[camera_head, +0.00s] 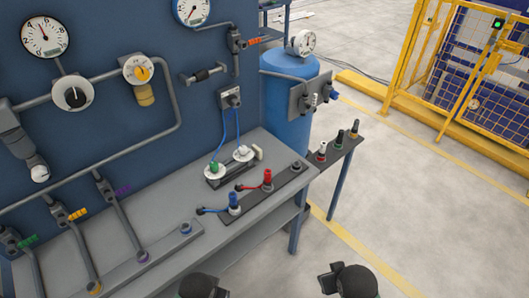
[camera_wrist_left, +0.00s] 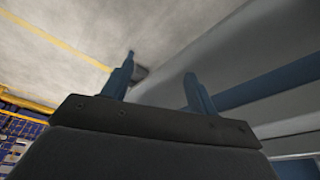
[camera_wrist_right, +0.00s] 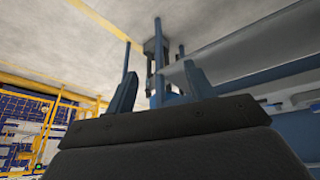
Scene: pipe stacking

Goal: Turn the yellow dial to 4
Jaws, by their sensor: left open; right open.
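The yellow dial (camera_head: 138,70) is a small yellow knob on a round white scale plate, mounted on the blue panel at the upper left of the head view. A yellow body (camera_head: 145,94) hangs just below it. The dial's numbers are too small to read, so I cannot tell its setting. My left gripper (camera_wrist_left: 160,82) is open and empty; in the head view only a dark part of that arm (camera_head: 200,287) shows at the bottom edge. My right gripper (camera_wrist_right: 162,82) is open and empty. Both are far from the dial, low in front of the bench.
A black-and-white knob (camera_head: 72,95) and a gauge (camera_head: 44,37) sit left of the dial, with grey pipes around them. A grey bench (camera_head: 240,205) with connectors stands below the panel. A blue tank (camera_head: 288,100) is to its right. Open floor lies at the right.

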